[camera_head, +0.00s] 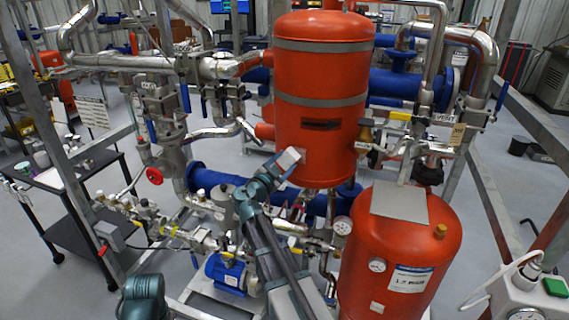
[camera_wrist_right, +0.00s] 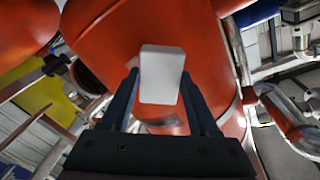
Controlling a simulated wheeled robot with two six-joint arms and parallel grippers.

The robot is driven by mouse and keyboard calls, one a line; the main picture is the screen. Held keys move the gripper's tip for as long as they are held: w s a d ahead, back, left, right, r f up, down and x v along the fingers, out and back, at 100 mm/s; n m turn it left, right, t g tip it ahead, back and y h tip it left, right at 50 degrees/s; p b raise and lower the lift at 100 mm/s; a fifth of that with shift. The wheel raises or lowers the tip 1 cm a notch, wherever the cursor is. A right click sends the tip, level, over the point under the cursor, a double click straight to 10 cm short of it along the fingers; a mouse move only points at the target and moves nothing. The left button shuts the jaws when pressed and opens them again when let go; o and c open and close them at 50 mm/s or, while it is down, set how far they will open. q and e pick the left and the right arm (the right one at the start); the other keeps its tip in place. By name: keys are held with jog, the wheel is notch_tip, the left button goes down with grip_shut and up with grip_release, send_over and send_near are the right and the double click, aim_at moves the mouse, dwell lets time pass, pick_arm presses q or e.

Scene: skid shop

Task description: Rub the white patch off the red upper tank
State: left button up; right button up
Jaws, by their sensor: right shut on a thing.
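My left gripper is out of view.
A red lower tank (camera_head: 405,255) with a grey plate on top stands at the front right. Silver pipes (camera_head: 190,65) and valves crowd the left. A blue motor (camera_head: 228,272) sits low in front. A cart (camera_head: 60,175) stands left. Metal frame posts enclose the skid.

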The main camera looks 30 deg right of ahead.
aim_at(304, 157)
jog(key=shift+x, duration=1.15)
dwell(0.4)
jog(key=shift+s+d, duration=0.45)
jog(key=shift+s, duration=0.35)
jog(key=shift+s+d, duration=0.4)
jog(key=shift+s, duration=0.45)
jog(key=shift+s+d, duration=0.1)
jog(key=shift+s, duration=0.05)
jog(key=shift+d, duration=0.15)
jog(key=shift+w, duration=0.2)
jog(key=shift+w+a, duration=0.55)
jog(key=shift+w, duration=0.25)
jog(key=shift+w+a, duration=0.6)
jog(key=shift+w, duration=0.2)
